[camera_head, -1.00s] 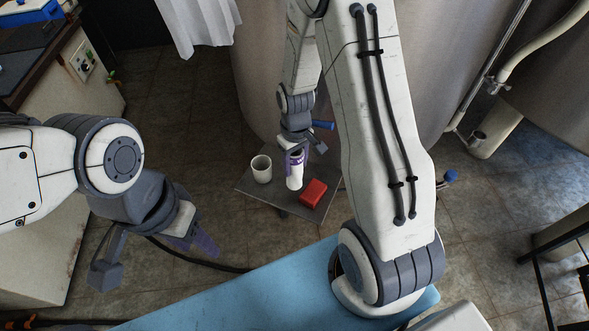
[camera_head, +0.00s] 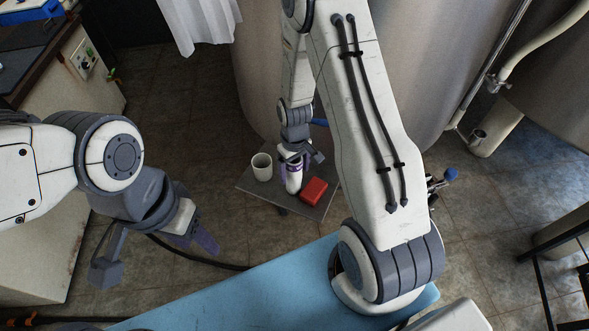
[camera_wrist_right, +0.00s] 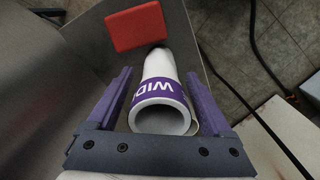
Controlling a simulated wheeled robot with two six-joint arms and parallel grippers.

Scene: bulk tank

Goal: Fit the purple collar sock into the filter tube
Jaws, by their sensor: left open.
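The white sock with a purple lettered collar (camera_wrist_right: 162,98) lies in the right wrist view with its open collar end towards me. In the head view the sock (camera_head: 293,180) is on a small grey stand, partly hidden by my right gripper (camera_head: 292,160). In the wrist view the purple fingers of my right gripper (camera_wrist_right: 160,105) are open, one on each side of the sock, with gaps between. My left gripper (camera_head: 153,255) is open and empty at the left, well away from the stand. I cannot tell which thing is the filter tube.
The grey stand (camera_head: 247,183) also holds a white cup (camera_head: 262,168) left of the sock and a red block (camera_head: 313,191) right of it. The block also shows in the wrist view (camera_wrist_right: 135,27). A large metal tank (camera_head: 265,90) rises close behind the stand.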

